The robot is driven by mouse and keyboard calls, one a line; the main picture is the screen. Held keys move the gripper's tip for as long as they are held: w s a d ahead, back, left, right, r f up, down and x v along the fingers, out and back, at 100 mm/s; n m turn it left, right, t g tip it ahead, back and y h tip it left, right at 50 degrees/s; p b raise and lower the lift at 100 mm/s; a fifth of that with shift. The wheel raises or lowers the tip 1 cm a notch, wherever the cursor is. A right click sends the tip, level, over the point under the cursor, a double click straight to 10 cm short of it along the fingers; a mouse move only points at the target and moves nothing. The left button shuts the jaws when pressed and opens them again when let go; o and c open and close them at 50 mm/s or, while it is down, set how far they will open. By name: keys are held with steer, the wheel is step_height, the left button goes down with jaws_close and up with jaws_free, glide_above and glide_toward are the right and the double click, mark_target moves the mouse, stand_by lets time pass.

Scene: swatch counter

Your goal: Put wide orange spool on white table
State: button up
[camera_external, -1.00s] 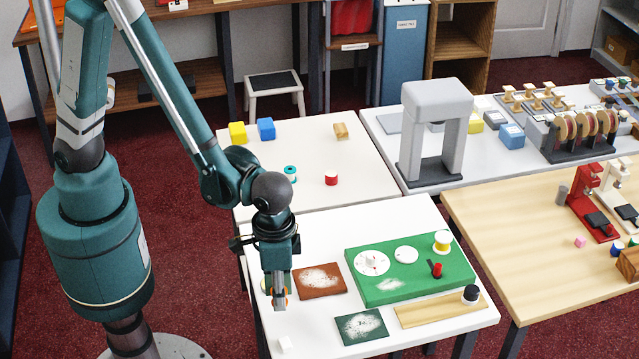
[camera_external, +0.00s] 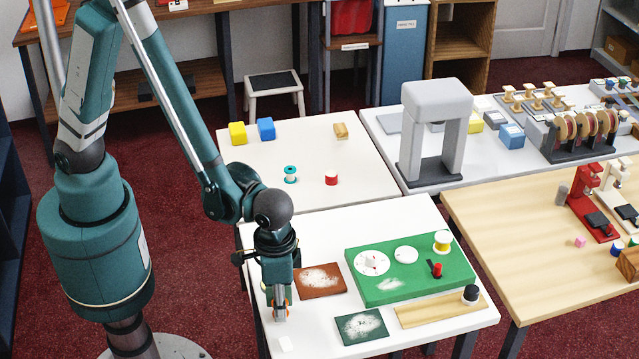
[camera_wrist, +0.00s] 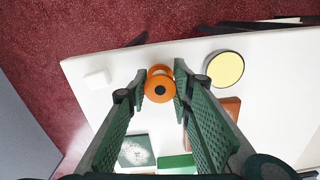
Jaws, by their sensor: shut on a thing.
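The wide orange spool (camera_wrist: 159,88) shows in the wrist view between the two fingers of my gripper (camera_wrist: 158,80), which are shut on it. Its round end with a dark centre faces the camera. In the external view my gripper (camera_external: 279,314) points down over the left front part of the near white table (camera_external: 330,226), and its fingers mostly hide the spool. I cannot tell whether the spool touches the tabletop. Another white-topped table (camera_external: 300,152) stands behind the near one.
A white block (camera_external: 285,344) lies near the front left edge. A yellow disc (camera_wrist: 225,69), brown board (camera_external: 320,281), dark green board (camera_external: 361,327) and green panel (camera_external: 388,289) are close. A teal spool (camera_external: 291,175) and red spool (camera_external: 331,178) stand on the back table.

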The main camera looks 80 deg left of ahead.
steer(key=shift+f, duration=0.25)
steer(key=o, duration=0.7)
steer(key=shift+o, duration=0.2)
steer(key=shift+r, duration=0.15)
step_height(320, 180, up, 12)
steer(key=p, duration=0.1)
stand_by(0.7)
stand_by(0.6)
